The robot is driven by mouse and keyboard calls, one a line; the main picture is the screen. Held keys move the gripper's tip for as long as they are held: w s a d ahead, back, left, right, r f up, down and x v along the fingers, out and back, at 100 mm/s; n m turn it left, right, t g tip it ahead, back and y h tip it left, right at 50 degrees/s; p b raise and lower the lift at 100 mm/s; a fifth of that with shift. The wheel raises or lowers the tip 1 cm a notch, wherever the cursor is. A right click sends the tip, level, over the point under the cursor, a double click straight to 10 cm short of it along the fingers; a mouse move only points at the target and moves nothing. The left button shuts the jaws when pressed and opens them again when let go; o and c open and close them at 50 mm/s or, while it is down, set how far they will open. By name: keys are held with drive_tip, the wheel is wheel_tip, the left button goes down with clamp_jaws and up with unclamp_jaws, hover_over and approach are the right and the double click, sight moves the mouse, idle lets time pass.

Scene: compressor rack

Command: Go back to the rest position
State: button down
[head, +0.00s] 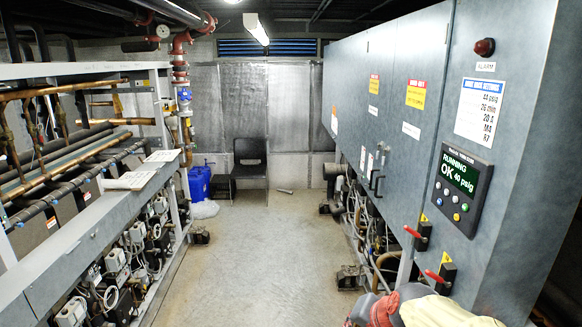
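My gripper does not show in the head view. No held object shows either. The compressor rack (110,225) stands along the left, with copper pipes above and several grey boxes and cables below. A tall grey-blue cabinet (400,130) fills the right side. Its control panel (460,187) is lit and reads "RUNNING OK 40 psig".
A concrete aisle (250,255) runs clear between rack and cabinet. A dark chair (250,158) and a blue container (199,183) stand at the back. Two red-handled switches (428,280) jut from the cabinet. An unclear red and cream object (440,312) is at bottom right.

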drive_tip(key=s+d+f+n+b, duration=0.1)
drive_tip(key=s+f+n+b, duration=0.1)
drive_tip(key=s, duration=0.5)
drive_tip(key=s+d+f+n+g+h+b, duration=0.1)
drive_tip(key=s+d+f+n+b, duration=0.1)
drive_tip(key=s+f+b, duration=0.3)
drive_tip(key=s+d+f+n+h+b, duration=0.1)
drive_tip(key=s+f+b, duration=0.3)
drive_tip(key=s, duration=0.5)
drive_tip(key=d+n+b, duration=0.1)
drive_tip(key=b, duration=0.1)
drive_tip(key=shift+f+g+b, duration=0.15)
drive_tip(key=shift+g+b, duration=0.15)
